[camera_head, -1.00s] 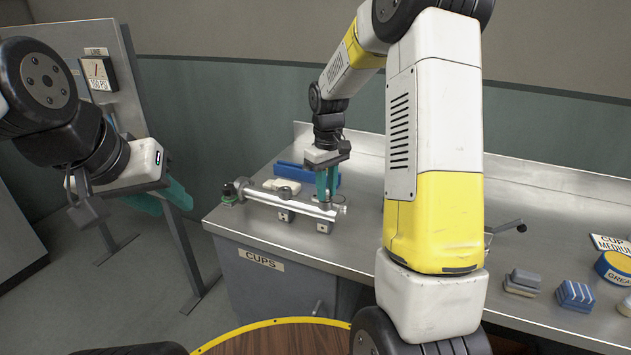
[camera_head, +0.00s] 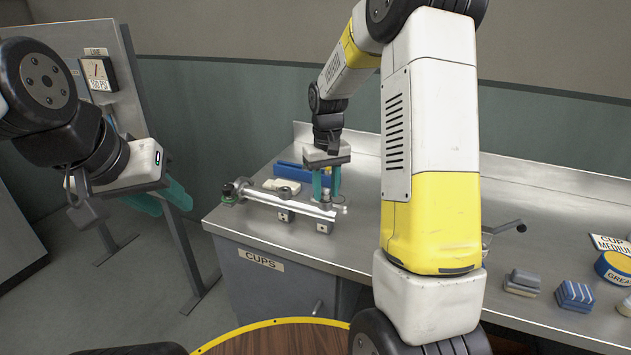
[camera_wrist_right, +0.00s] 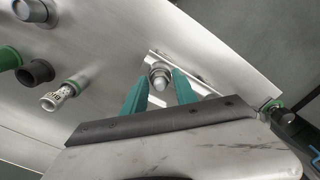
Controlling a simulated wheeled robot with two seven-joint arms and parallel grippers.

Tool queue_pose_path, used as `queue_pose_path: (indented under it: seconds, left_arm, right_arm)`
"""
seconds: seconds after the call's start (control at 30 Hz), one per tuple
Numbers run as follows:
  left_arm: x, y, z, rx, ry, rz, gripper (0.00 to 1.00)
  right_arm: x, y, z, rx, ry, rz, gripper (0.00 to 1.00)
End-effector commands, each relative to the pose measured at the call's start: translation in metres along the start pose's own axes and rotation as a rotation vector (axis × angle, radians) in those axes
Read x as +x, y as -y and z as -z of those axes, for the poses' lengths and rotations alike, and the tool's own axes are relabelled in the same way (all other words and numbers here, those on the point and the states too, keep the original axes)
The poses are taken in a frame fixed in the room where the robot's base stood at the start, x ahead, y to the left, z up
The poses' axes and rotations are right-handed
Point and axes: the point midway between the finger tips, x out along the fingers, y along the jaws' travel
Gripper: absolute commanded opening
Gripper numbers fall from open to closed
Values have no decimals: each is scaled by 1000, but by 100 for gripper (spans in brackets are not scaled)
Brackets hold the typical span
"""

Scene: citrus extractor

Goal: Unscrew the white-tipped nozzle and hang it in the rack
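A silver tube (camera_head: 290,203) with a green-and-black end lies on the bench in the head view. My right gripper (camera_head: 327,186) points down at the tube's right end, its teal fingers apart. In the right wrist view, the open right gripper (camera_wrist_right: 160,95) has a round metal fitting (camera_wrist_right: 159,78) between its fingers; I cannot tell whether they touch it. A fitting with a pale, whitish tip (camera_wrist_right: 56,97) shows at the left of the wrist view; I cannot tell whether it is the white-tipped nozzle. My left gripper (camera_head: 162,199) is open and empty, left of the bench.
A blue block (camera_head: 290,171) and a pale block (camera_head: 282,186) lie behind the tube. Green (camera_wrist_right: 9,56) and black (camera_wrist_right: 37,72) fittings show in the wrist view. Striped blocks (camera_head: 575,295) and a yellow-and-blue tin (camera_head: 615,268) stand at right. My right arm hides the bench middle.

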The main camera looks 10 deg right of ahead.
Motion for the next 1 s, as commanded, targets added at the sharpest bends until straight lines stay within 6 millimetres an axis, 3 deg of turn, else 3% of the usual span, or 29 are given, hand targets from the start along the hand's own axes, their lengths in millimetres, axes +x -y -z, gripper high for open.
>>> queue_pose_path:
  seconds: [0.2, 0.4, 0.67, 0.87, 1.0]
  left_arm:
    - [0, 0, 0, 0, 0, 0, 36]
    - [0, 0, 0, 0, 0, 0, 36]
    - [0, 0, 0, 0, 0, 0, 36]
    - [0, 0, 0, 0, 0, 0, 36]
    - [0, 0, 0, 0, 0, 0, 36]
  right_arm:
    - [0, 2, 0, 366, 0, 0, 34]
    - [0, 2, 1, 625, 0, 0, 34]
    - [0, 1, 1, 666, 0, 0, 34]
    - [0, 2, 1, 664, 0, 0, 0]
    - [0, 1, 1, 641, 0, 1, 0]
